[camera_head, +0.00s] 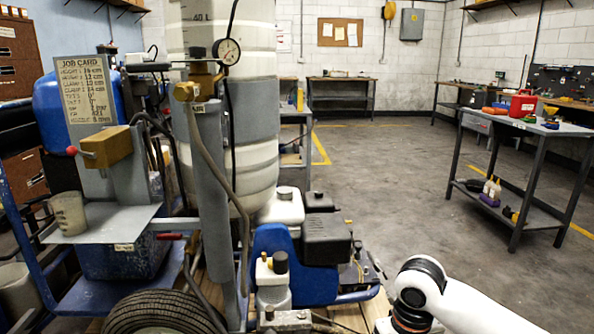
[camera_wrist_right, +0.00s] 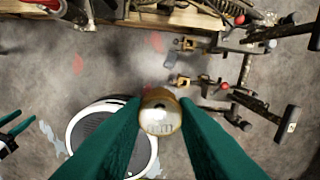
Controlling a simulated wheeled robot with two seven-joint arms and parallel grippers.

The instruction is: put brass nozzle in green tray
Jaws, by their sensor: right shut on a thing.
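My right gripper (camera_wrist_right: 160,108) shows in the right wrist view with two green fingers. It is shut on a round brass-coloured piece with a pale end face (camera_wrist_right: 160,118), which looks like the brass nozzle. Faint marking shows on that face. The floor lies below it. In the head view only part of my white right arm shows at the bottom right; its gripper is out of frame. My left gripper is not in the head view. I cannot make out a green tray for certain.
The line striper's blue engine unit (camera_head: 285,262), tall ribbed tank (camera_head: 255,120) and a job card (camera_head: 85,88) fill the left. A grey table (camera_head: 557,130) at right holds a red box (camera_head: 523,104) and small items. Open floor (camera_head: 400,180) lies between. Clamp-like tools (camera_wrist_right: 190,82) show in the wrist view.

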